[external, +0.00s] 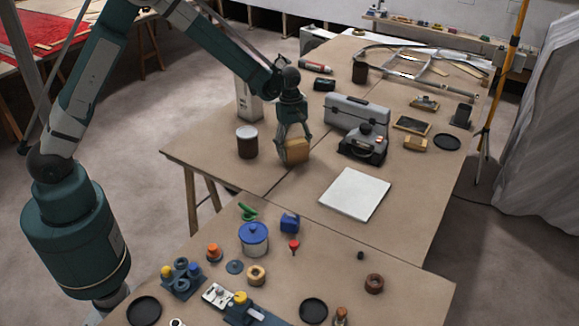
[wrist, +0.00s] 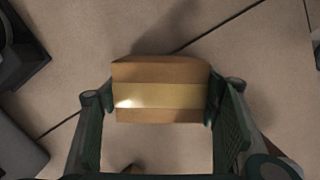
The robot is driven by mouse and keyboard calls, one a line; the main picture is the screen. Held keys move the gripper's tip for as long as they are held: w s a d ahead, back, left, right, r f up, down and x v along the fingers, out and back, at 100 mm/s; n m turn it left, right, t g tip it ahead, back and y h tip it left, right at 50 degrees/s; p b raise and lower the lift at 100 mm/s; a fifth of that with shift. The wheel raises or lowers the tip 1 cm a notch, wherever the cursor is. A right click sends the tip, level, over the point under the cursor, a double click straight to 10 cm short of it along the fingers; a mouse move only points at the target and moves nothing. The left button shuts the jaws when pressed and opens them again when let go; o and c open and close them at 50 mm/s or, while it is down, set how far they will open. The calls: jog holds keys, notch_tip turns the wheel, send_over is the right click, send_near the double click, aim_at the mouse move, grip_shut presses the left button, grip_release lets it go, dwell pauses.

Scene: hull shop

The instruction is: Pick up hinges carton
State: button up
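A small brown cardboard carton (external: 296,150), which I take to be the hinges carton, is at the far worktable's near side, left of the grey toolbox. In the wrist view the carton (wrist: 160,72) shows a shiny tape band across its middle; no lettering is readable. My gripper (external: 292,148) points down over it. In the wrist view the fingers of my gripper (wrist: 160,98) press against the carton's left and right sides. I cannot tell whether the carton rests on the table or hangs slightly above it.
A dark canister (external: 247,143) stands left of the carton. A grey toolbox (external: 355,113) and a dark grey case (external: 364,146) are to its right. A white panel (external: 354,193) lies to the front right. The near table (external: 330,260) holds several small parts and a blue-lidded pot (external: 253,238).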

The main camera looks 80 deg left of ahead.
jog(key=shift+r, duration=0.15)
jog(key=shift+c, duration=0.5)
notch_tip(320, 180, up, 10)
jog(key=shift+f+p, duration=0.15)
jog(key=shift+p, duration=0.5)
